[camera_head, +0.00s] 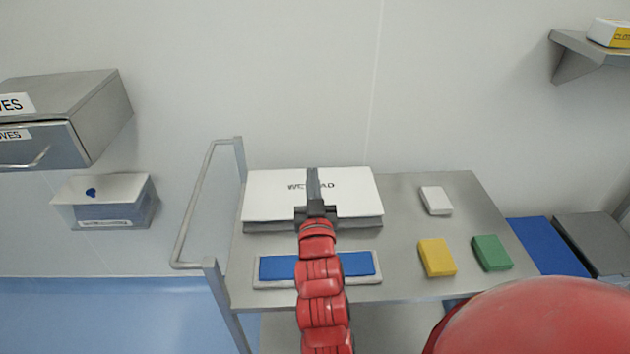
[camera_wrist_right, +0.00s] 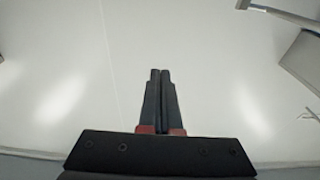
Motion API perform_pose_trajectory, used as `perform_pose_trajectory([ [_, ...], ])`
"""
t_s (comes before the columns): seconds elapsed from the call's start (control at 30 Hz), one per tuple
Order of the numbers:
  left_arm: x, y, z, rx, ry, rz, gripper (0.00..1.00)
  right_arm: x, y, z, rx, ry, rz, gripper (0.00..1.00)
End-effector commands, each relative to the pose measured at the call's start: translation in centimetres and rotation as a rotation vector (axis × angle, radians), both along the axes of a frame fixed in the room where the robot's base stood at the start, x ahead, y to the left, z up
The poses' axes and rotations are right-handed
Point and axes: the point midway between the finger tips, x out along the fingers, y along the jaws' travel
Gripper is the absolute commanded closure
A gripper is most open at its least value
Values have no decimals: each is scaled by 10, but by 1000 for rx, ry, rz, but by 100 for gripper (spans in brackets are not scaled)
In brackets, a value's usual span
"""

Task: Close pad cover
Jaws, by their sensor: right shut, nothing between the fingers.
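The pad box (camera_head: 262,208) sits at the back left of a metal cart top. Its white cover lies flat over the grey base and bears dark lettering, partly hidden by my right gripper. My right gripper (camera_head: 313,172) is shut and empty, over the middle of the cover in the head view; I cannot tell whether it touches it. In the right wrist view the two dark fingers (camera_wrist_right: 160,72) are together, pointing at the pale wall, and no box shows there. My left gripper is not in view.
The cart top (camera_head: 405,205) carries a blue pad on a grey tray (camera_head: 357,264), a white block (camera_head: 436,200), a yellow block (camera_head: 436,257) and a green block (camera_head: 491,252). A cart handle rail (camera_head: 192,202) stands at the left. Wall boxes (camera_head: 105,192) hang further left.

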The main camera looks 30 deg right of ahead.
Motion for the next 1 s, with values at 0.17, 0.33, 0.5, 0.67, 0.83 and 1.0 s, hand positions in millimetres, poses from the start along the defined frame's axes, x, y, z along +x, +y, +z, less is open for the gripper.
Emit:
perform_pose_trajectory([
  [0.17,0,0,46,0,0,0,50,-23,12,10,5,9,3,100],
  [0.33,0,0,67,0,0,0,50,-45,22,8,2,6,2,100],
  [0.5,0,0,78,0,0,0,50,-57,27,8,2,2,0,100],
  [0.67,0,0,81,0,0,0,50,-62,29,7,-2,2,0,100],
  [0.83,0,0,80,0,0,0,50,-63,30,7,-4,-1,2,100],
  [1.0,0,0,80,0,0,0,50,-51,68,23,-75,-97,109,100],
])
